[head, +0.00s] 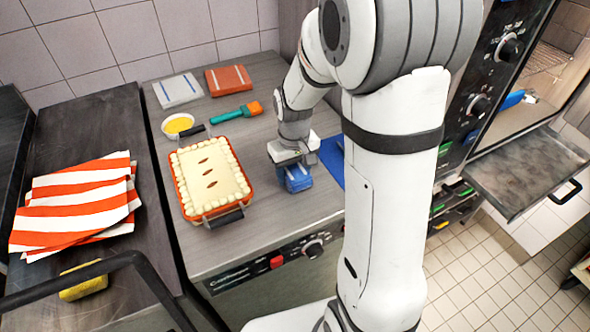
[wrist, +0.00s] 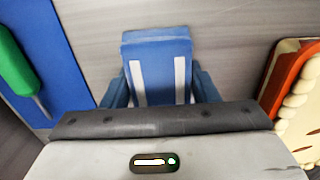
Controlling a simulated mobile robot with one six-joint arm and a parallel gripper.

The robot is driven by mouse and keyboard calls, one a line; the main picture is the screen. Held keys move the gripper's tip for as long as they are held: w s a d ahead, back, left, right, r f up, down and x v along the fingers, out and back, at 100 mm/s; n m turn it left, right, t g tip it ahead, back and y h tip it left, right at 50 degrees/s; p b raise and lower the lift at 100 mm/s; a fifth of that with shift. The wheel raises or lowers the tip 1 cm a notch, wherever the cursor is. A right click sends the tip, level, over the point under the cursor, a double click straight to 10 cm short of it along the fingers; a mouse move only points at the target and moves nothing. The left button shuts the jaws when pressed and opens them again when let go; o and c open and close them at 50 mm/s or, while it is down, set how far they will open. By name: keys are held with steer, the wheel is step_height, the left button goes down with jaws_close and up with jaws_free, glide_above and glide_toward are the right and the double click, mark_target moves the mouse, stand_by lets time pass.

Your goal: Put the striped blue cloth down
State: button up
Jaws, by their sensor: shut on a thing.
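The striped blue cloth (wrist: 158,62) is a small folded blue pad with two white stripes, seen in the wrist view. My gripper (wrist: 160,95) is shut on it, with the jaws at its left and right sides. In the head view my gripper (head: 293,168) points down over the grey counter (head: 265,212), and the blue cloth (head: 299,181) shows at its tips. The cloth is low over the counter; I cannot tell whether it touches. The gripper body hides its near end in the wrist view.
An orange baking dish (head: 189,207) stands left of my gripper, and a blue mat (head: 333,160) lies to the right. Behind are a white cloth (head: 178,90), a red cloth (head: 228,79), a brush (head: 238,112) and a bowl (head: 178,125). Counter in front of the gripper is bare.

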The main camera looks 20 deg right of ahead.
mark_target(294, 169)
steer(key=shift+f, duration=0.15)
steer(key=o, duration=1.1)
step_height(294, 169, up, 12)
steer(key=s+t, duration=0.1)
steer(key=s, duration=0.4)
steer(key=s+r+m+t, duration=0.1)
steer(key=s, duration=0.4)
steer(key=s+m, duration=0.1)
steer(key=s, duration=0.4)
steer(key=shift+s+d+r+t, duration=0.25)
steer(key=shift+s+r+t, duration=0.1)
steer(key=shift+s+t, duration=0.05)
